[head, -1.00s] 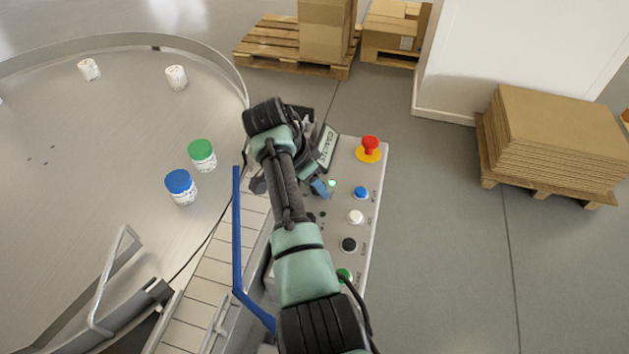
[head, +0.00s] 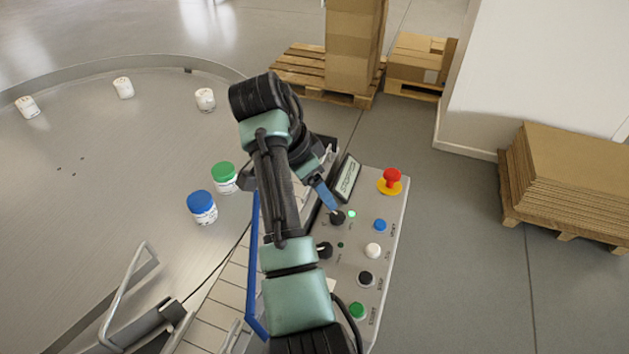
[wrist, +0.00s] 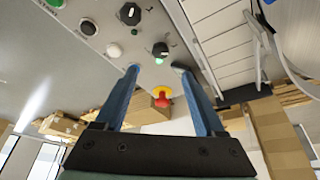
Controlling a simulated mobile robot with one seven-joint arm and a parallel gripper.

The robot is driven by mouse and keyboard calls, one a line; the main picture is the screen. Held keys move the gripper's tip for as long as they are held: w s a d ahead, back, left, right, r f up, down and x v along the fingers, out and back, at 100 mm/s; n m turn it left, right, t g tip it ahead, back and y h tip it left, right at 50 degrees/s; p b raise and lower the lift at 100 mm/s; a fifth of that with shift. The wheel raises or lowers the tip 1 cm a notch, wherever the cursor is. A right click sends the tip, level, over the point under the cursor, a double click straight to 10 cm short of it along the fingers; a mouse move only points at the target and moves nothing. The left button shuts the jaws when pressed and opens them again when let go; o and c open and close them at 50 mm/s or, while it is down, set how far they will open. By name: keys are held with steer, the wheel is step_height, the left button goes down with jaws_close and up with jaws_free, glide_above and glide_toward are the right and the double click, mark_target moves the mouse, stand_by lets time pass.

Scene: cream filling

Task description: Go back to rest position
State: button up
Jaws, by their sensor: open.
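My gripper (wrist: 156,69) shows in the wrist view with its two blue fingers spread apart and nothing between them. In the head view, one blue fingertip shows over the grey control panel (head: 389,243), close to a black knob (head: 338,217); I cannot tell whether it touches the knob. My arm stretches up the middle of the head view and hides part of the panel and conveyor. The panel carries a red emergency button (head: 391,179), a blue button (head: 379,226), a white button (head: 373,250), a black button (head: 366,278) and a green button (head: 357,310).
A round steel table (head: 90,230) at left holds a blue-lidded jar (head: 201,207), a green-lidded jar (head: 224,177) and several white jars. A blue rail (head: 252,270) runs along the conveyor. Cardboard on pallets (head: 570,185) stands at right. Floor right of the panel is clear.

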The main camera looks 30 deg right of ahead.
steer(key=shift+v, duration=1.1)
